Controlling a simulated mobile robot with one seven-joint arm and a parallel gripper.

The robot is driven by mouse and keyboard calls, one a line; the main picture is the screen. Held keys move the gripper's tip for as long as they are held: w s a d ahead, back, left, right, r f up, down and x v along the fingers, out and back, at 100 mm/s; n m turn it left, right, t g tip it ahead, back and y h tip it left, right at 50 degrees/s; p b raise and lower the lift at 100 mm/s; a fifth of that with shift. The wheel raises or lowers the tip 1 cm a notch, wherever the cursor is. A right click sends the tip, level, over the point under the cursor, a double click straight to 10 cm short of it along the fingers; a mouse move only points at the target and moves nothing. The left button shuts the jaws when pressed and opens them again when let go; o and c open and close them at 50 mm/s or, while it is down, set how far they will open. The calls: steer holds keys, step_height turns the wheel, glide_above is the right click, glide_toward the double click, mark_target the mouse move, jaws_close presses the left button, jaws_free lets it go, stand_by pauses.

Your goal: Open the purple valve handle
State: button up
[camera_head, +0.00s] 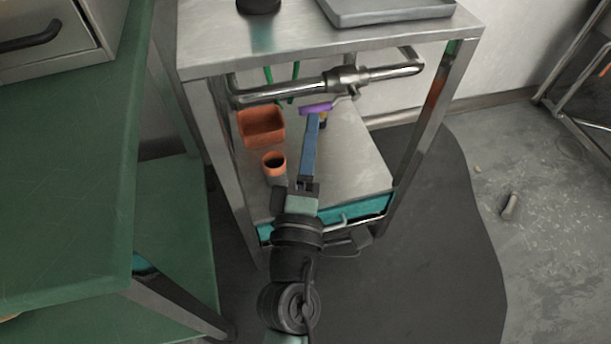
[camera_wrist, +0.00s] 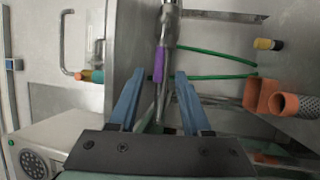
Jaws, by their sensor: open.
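The purple valve handle (camera_head: 316,108) sits on the metal pipe (camera_head: 300,90) below the top of the steel table. In the wrist view the purple handle (camera_wrist: 159,65) lies ahead of my gripper, in line with the gap between the fingers. My gripper (camera_head: 313,122) reaches in under the tabletop with its blue fingers toward the handle. In the wrist view my gripper (camera_wrist: 159,76) is open, with one finger on each side of the handle's line. I cannot tell whether either finger touches it.
An orange square container (camera_head: 261,128) and an orange-rimmed cup (camera_head: 274,164) stand left of my gripper on the lower shelf (camera_head: 350,160). The table legs (camera_head: 435,110) flank the arm. A green table (camera_head: 70,170) stands at left. Floor at right is mostly clear.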

steer(key=b+v, duration=0.2)
steer(key=v, duration=0.5)
stand_by(0.4)
steer(key=w+d+r+m+t+h+p, duration=0.15)
steer(key=r+m, duration=0.35)
steer(key=r, duration=0.7)
steer(key=w+d+r+m+t+h+p, duration=0.1)
steer(key=w+d+r+m+t+p, duration=0.3)
steer(key=r, duration=0.8)
steer(key=s+a+r+m+t+y+p, duration=0.1)
steer(key=s+r+m, duration=0.15)
steer(key=r, duration=0.55)
steer(key=s+a+r+m+y, duration=0.2)
steer(key=s+r, duration=0.1)
steer(key=r, duration=0.5)
steer(key=s+a+r+m+t+y+p, duration=0.1)
steer(key=s+r+m, duration=0.2)
steer(key=r, duration=0.5)
step_height(320, 180, up, 38)
steer(key=p, duration=3.8)
steer(key=shift+w, duration=0.2)
steer(key=shift+f, duration=0.1)
